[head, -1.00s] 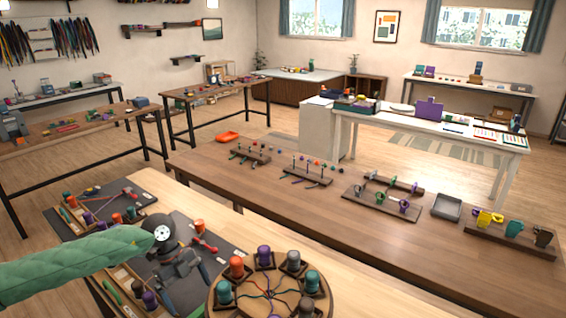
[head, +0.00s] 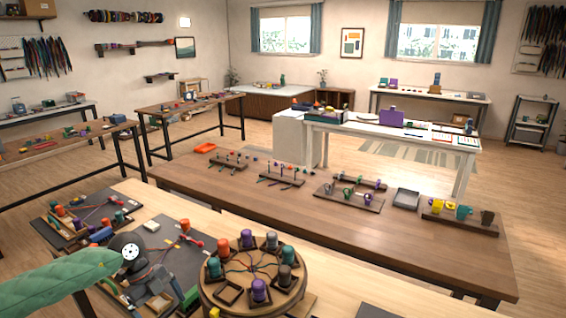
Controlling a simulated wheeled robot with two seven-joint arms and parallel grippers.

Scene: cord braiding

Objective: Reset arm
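A round wooden braiding stand (head: 213,297) sits on the light table at the bottom centre. Teal, orange, purple and grey bobbins stand in square holders around its rim, such as the orange bobbin (head: 225,251) and the purple bobbin (head: 247,238). Coloured cords (head: 252,266) run inward from them to the middle. One square holder (head: 229,292) at the front left is empty. My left arm comes in from the left in a green sleeve. Its dark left gripper (head: 157,286) is over the mat, left of the stand and apart from it; its fingers are hard to make out. My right gripper is out of view.
Dark mats (head: 187,255) with bobbins, tools and small trays lie left of the stand. A brown table (head: 330,228) behind holds peg racks, a mug rack and a grey tray (head: 406,199). The light table right of the stand is mostly clear.

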